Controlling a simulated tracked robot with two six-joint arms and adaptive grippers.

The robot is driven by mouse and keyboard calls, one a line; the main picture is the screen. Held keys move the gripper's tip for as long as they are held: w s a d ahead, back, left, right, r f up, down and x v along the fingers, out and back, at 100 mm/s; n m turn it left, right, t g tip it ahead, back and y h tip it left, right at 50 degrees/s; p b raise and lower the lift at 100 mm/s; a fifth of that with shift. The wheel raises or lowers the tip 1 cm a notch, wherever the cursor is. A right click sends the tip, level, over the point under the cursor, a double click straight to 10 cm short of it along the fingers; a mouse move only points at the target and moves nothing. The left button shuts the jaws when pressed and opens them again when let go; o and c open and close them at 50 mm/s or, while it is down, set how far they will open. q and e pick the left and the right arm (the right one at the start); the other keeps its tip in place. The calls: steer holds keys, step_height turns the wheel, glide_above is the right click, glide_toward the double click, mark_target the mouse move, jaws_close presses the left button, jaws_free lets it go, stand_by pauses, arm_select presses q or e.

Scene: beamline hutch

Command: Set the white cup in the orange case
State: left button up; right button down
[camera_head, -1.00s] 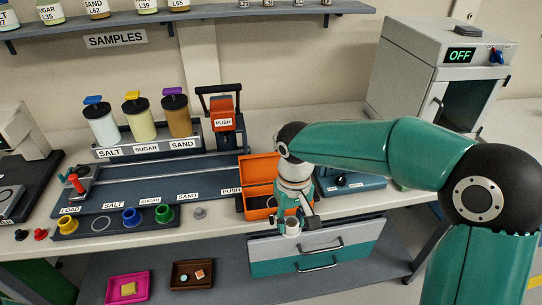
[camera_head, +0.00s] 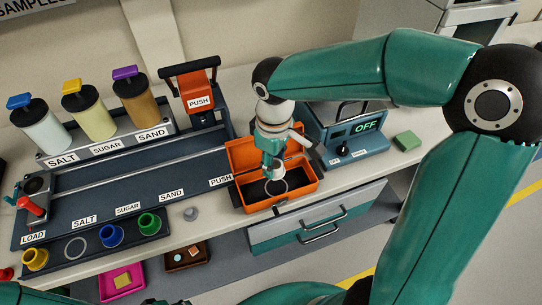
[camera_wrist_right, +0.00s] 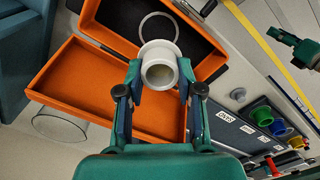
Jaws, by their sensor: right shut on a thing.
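The orange case (camera_head: 308,183) lies open on the bench, its lid raised at the back. Its dark inside bears a pale ring mark (camera_head: 276,187), which also shows in the right wrist view (camera_wrist_right: 142,27). My right gripper (camera_head: 273,168) is shut on the white cup (camera_wrist_right: 160,70) and holds it over the case. In the right wrist view the cup overlaps the near edge of the ring. Whether the cup touches the case floor I cannot tell. My left gripper (camera_wrist_right: 299,50) shows small at the right wrist view's edge; its jaw state is unclear.
An instrument box reading OFF (camera_head: 358,140) stands just right of the case. A dark rail board (camera_head: 130,200) and an orange push press (camera_head: 198,90) stand to the left. A grey drawer unit (camera_head: 320,220) is below the bench front. A green block (camera_head: 407,140) lies at right.

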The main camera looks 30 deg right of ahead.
mark_target(275, 186)
steer(key=shift+s+d+f+b, duration=0.15)
steer(key=shift+f+b, duration=0.4)
steer(key=shift+f, duration=0.35)
steer(key=shift+f+b, duration=1.75)
steer(key=shift+f, duration=0.4)
steer(key=shift+f+b, duration=0.45)
steer(key=shift+f, duration=0.05)
steer(key=c, duration=0.7)
jaws_free()
